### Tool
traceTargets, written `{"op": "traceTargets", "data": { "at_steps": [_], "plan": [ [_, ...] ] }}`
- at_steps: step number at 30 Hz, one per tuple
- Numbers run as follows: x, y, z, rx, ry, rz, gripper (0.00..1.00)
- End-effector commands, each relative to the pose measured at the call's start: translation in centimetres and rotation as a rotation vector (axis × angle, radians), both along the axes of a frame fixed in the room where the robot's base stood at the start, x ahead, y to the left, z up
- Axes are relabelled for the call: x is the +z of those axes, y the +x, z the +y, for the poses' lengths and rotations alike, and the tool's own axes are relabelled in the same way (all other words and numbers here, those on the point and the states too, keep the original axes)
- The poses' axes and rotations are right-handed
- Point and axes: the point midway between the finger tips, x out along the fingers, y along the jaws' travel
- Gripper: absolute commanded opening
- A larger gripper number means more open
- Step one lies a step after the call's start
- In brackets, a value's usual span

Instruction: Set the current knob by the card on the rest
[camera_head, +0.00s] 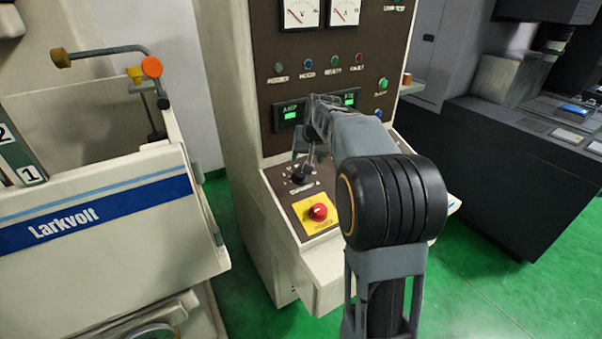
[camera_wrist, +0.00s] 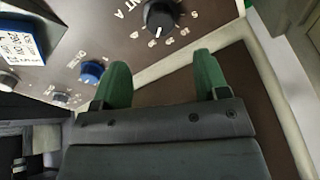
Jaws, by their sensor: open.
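The current knob (camera_wrist: 160,15) is black with a white pointer line, at the top of the wrist view. White scale marks ring it, and part of a label ending in "NT A" shows beside it. My gripper (camera_wrist: 162,72) is open, its two green fingers apart with nothing between them. The knob lies beyond the fingertips, roughly in line with the gap, and no contact shows. A white card with blue edges (camera_wrist: 18,42) is cut off at the upper left; its writing is too small to read surely. In the head view my arm reaches to the console and partly hides its controls.
A blue button (camera_wrist: 92,71) sits on the panel left of the fingers. In the head view a red stop button (camera_head: 318,212) on yellow is on the sloped panel. The Larkvolt tank (camera_head: 110,215) stands left, a dark machine (camera_head: 500,165) right. Green floor lies between.

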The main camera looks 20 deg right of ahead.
Motion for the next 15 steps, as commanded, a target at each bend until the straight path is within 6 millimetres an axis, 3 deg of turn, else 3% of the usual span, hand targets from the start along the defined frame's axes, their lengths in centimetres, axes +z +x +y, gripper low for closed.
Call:
{"op": "traceTargets", "data": {
  "at_steps": [6, 15],
  "plan": [
    [-3.9, 1.7, 0.2, 0.002, 0.001, 0.005, 0.68],
    [-7.8, 3.5, 0.2, 0.002, 0.001, 0.002, 0.68]
  ]
}}
